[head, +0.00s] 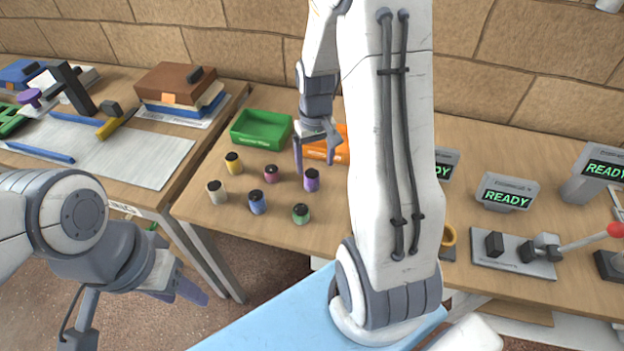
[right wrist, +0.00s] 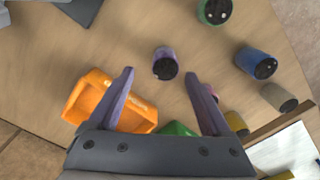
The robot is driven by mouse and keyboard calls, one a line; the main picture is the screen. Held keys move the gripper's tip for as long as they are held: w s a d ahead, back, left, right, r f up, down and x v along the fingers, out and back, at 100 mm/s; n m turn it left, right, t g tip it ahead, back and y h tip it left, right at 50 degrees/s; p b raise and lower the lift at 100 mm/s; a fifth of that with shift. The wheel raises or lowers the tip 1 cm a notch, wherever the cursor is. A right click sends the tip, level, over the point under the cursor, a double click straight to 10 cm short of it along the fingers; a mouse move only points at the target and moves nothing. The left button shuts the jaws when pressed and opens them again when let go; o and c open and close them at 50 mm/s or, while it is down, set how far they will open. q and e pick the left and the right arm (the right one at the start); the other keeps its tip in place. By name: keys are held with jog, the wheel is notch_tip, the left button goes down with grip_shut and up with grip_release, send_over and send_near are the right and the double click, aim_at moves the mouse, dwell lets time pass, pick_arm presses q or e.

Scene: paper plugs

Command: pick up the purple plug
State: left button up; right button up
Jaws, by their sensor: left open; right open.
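The purple plug (head: 311,182) stands upright on the wooden table, a short cylinder with a dark top. In the right wrist view the purple plug (right wrist: 165,58) lies between and slightly beyond the two fingertips. My right gripper (head: 314,160) is open and empty, just above and behind the plug; its fingers also show in the right wrist view (right wrist: 160,75). Nothing is between them that I can see held. My left gripper (head: 185,285) is open and empty, low at the left in front of the tables, far from the plug.
Yellow (head: 233,165), maroon (head: 270,175), beige (head: 217,193), blue (head: 256,205) and green (head: 300,215) plugs stand nearby. A green tray (head: 262,130) and an orange tray (head: 340,153) sit behind them. Ready screens (head: 505,192) and a lever device (head: 512,255) stand to the right.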

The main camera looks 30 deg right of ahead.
aim_at(312, 174)
jog(key=f, duration=0.6)
jog(key=shift+a+f, duration=0.3)
jog(key=shift+a, duration=0.1)
jog(key=shift+c, duration=0.3)
grip_shut()
